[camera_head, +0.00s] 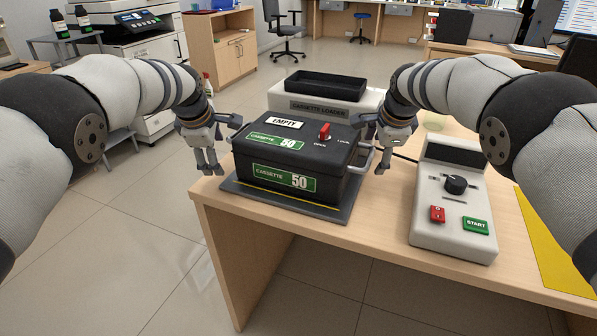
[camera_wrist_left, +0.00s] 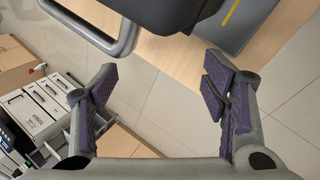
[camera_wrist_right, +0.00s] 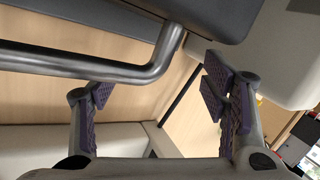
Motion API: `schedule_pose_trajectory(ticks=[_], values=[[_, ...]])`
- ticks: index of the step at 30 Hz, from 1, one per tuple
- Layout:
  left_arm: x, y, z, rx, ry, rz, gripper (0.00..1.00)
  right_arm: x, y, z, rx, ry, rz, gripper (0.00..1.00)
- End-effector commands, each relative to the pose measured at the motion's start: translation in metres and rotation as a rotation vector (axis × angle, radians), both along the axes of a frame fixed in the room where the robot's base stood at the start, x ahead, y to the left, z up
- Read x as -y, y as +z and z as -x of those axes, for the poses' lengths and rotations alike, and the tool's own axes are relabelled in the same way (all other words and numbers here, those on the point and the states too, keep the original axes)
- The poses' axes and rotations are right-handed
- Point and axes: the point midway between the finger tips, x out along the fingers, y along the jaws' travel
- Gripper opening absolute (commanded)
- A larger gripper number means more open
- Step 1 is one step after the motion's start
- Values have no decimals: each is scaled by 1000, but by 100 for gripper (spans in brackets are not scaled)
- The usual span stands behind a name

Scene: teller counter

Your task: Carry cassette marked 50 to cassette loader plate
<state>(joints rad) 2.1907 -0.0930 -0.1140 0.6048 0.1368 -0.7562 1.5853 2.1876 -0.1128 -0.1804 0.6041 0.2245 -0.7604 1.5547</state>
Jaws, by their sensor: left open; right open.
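The black cassette marked 50 (camera_head: 290,160), with green labels, an EMPTY tag and a red latch knob, sits upright on a dark grey plate (camera_head: 285,207) on the desk. My left gripper (camera_head: 209,168) is open at the cassette's left side, apart from it. In the left wrist view the cassette's side handle (camera_wrist_left: 115,38) lies ahead of the open fingers. My right gripper (camera_head: 388,168) is open beside the cassette's right handle; the right wrist view shows the handle bar (camera_wrist_right: 90,64) ahead of the fingers, not gripped. The cassette loader (camera_head: 322,102), white with a dark tray on top, stands behind the cassette.
A grey control box (camera_head: 455,205) with a knob, a red button and a green START button stands on the right of the desk (camera_head: 380,235). A yellow mat (camera_head: 550,240) lies at the far right. The desk's left front edge is close to the cassette.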

Motion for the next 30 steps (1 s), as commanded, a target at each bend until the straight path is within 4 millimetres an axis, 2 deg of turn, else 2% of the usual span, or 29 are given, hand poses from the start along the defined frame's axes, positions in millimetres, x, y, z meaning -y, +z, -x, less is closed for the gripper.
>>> schedule_pose_trajectory(ticks=[5,15,18,22,26,30], values=[[0,11,4,1,1,0,68,1,0,0,-1,-1,0,68],[0,85,45,3,-1,0,68,1,0,0,-1,-1,0,68],[0,98,53,1,0,0,68,1,-1,0,-1,-2,1,68],[0,106,57,0,0,0,68,1,2,1,-1,-3,1,68],[0,106,57,0,0,0,68,1,18,9,0,-3,-1,68],[0,106,57,0,0,0,68,1,53,27,3,-3,1,68]])
